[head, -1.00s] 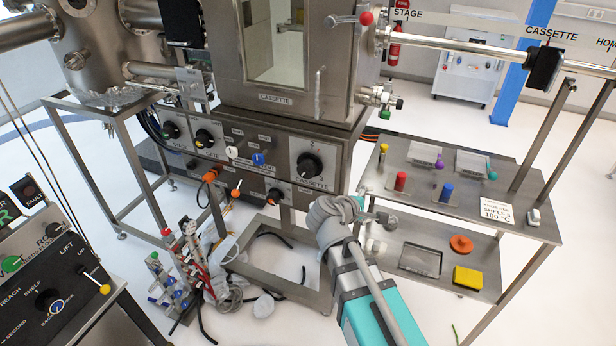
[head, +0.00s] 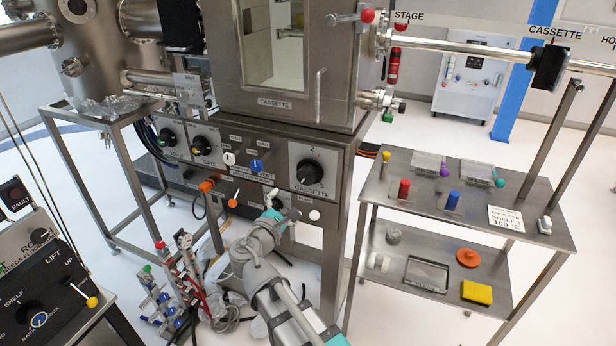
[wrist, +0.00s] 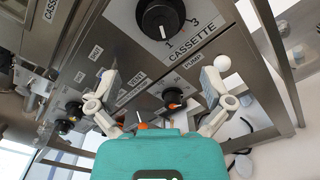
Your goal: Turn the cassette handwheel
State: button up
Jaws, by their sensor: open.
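The cassette handwheel is a round black knob (head: 309,172) on a white plate marked CASSETTE, at the right end of the chamber's front panel. In the wrist view the knob (wrist: 160,18) is at the top centre, with the numbers 1 and 3 beside its pointer. My gripper (head: 284,203) is below and a little left of the knob, in front of the lower panel. In the wrist view its fingers (wrist: 160,82) are spread, with nothing between them and the knob beyond the tips. The gripper hides part of the lower panel in the head view.
A small black-and-orange pump knob (wrist: 172,98) is beyond the gripper. A white ball knob (head: 314,215) is right of the gripper. Vent (head: 256,165) and gate (head: 205,145) controls are to the left. A shelf cart (head: 460,215) stands at right; cables and bottles lie below left.

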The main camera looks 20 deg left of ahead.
aim_at(306, 178)
jog(key=shift+w, duration=0.1)
jog(key=w, duration=1.3)
jog(key=shift+w, duration=0.35)
jog(key=c, duration=1)
jog(key=shift+m, duration=2.3)
jog(key=o, duration=1)
jog(key=shift+f, duration=0.1)
